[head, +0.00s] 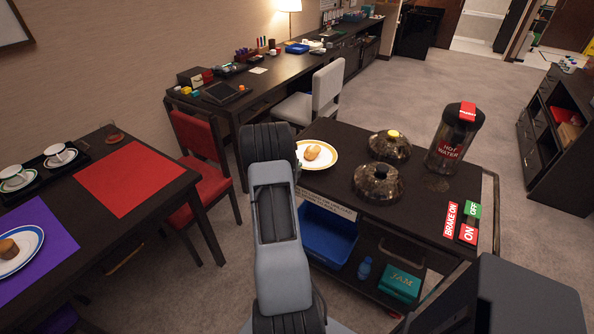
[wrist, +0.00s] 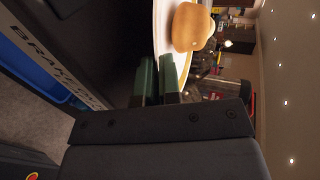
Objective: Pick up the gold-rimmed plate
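The gold-rimmed plate (head: 329,163) is white and carries a bun (head: 312,152). It is at the near left corner of the dark cart top, its left part close behind my arm in the head view. In the wrist view the plate (wrist: 160,30) appears edge-on with the bun (wrist: 190,27) on it. My gripper's green fingers (wrist: 160,78) are close together, with the plate's rim in the narrow gap between them. The head view hides the fingertips behind my arm. I cannot tell whether the plate is raised off the cart.
Two dark lidded pots (head: 390,146) (head: 378,183) and a hot water jug (head: 456,138) stand right of the plate. A blue bin (head: 328,236) sits below. A table with a blue-rimmed plate (head: 36,240) is at left, with a red chair (head: 206,178) beside it.

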